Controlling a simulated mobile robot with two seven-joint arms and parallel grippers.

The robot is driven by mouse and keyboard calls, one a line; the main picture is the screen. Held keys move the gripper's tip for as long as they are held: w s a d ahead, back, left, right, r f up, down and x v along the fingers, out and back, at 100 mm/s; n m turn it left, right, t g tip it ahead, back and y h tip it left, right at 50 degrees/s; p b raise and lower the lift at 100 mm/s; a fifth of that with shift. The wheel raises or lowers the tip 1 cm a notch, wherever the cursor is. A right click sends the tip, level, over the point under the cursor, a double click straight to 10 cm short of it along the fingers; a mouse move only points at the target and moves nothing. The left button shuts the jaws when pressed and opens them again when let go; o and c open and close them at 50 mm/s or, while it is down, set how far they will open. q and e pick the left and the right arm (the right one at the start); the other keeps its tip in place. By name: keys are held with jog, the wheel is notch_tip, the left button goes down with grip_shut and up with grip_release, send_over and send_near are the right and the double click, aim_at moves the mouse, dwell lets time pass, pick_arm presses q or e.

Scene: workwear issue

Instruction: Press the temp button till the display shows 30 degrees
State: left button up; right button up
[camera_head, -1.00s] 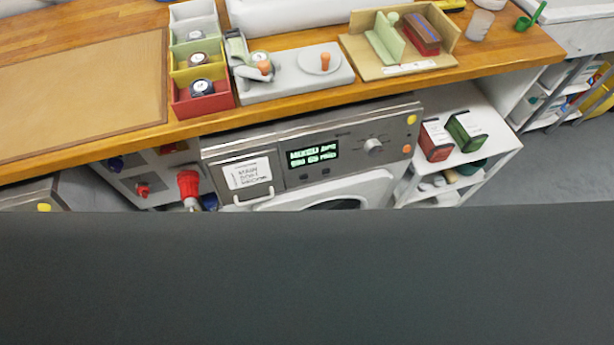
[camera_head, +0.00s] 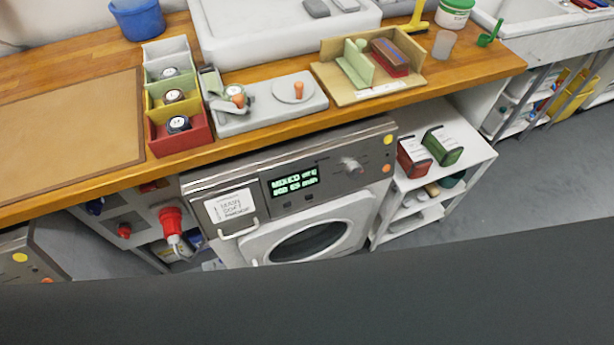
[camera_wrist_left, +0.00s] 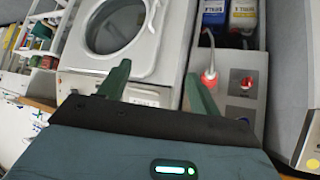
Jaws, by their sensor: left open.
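The washing machine (camera_head: 262,240) stands under the wooden counter. Its grey panel carries a lit green display (camera_head: 293,181); I read "MIXED" on the top line, and the second line is too blurred to read surely. Two small dark buttons (camera_head: 287,205) (camera_head: 308,197) sit below it; their labels are unreadable, so I cannot tell which is temp. A knob (camera_head: 351,166) is to the right. In the left wrist view, my left gripper (camera_wrist_left: 157,78) is open and empty, its fingers before the machine (camera_wrist_left: 150,60), which appears upside down. Contact with the panel is not visible. My right gripper is out of view.
The counter edge (camera_head: 250,141) runs above the panel. A white shelf (camera_head: 465,155) with red and green boxes stands to the right. Grey floor (camera_head: 540,180) is free further right.

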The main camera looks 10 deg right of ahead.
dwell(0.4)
pick_arm(q)
grip_shut()
dwell(1.6)
